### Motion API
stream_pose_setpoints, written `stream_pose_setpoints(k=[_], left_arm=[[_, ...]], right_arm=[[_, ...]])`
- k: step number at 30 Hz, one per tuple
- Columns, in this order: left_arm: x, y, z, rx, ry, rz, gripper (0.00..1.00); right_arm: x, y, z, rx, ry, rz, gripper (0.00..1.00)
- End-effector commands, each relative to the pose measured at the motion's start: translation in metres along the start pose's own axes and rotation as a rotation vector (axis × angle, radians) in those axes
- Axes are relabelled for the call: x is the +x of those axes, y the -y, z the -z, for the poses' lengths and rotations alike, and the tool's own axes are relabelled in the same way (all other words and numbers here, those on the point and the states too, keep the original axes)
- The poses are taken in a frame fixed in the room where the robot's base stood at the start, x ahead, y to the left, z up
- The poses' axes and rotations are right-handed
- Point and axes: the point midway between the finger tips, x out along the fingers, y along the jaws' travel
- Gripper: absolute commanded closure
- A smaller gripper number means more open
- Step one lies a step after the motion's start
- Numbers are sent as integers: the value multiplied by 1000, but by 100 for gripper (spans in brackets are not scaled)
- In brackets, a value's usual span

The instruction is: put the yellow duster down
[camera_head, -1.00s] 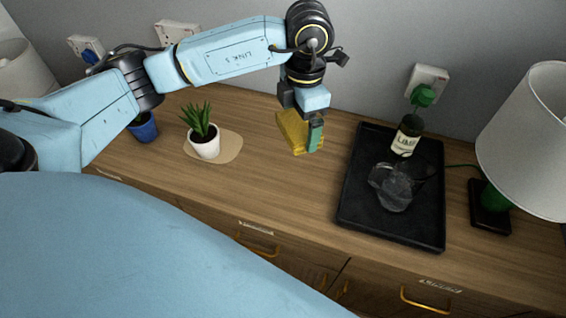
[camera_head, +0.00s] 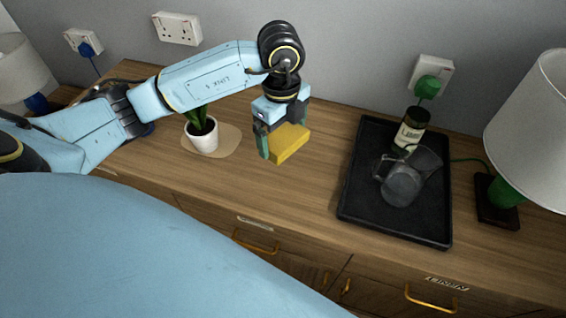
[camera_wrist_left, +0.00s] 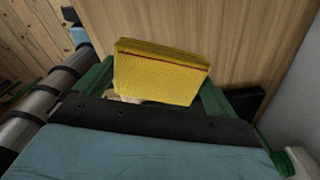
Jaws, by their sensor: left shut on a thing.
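The yellow duster (camera_head: 289,144) is a folded yellow block held by my left gripper (camera_head: 274,142), over the middle of the wooden sideboard top. In the left wrist view the duster (camera_wrist_left: 160,73) fills the space between the two green fingers of my left gripper (camera_wrist_left: 155,92). The gripper is shut on it. It is above or near the wood; I cannot tell whether its lower edge touches the top. My right gripper is not in view.
A black tray (camera_head: 353,215) with a glass jug (camera_head: 404,182) and a bottle (camera_head: 410,130) lies to the right. A potted plant (camera_head: 203,137) stands on a tan mat (camera_head: 230,141) to the left. A lamp (camera_head: 535,125) stands far right. Wood between mat and tray is clear.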

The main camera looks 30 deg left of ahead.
Motion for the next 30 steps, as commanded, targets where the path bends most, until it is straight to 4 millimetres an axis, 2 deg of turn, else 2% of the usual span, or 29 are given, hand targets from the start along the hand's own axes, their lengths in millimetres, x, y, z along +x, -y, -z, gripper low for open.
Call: stream_pose_setpoints(k=[9, 14, 21, 30], left_arm=[[46, -1, -1, -18, 0, -4, 27], [61, -1, -2, -16, 0, -3, 27], [98, -1, -2, -16, 1, -2, 27], [100, -1, -2, -14, 1, 0, 27]], right_arm=[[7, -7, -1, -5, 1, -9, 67], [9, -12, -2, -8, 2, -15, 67], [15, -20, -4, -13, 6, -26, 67], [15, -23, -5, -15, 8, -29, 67]])
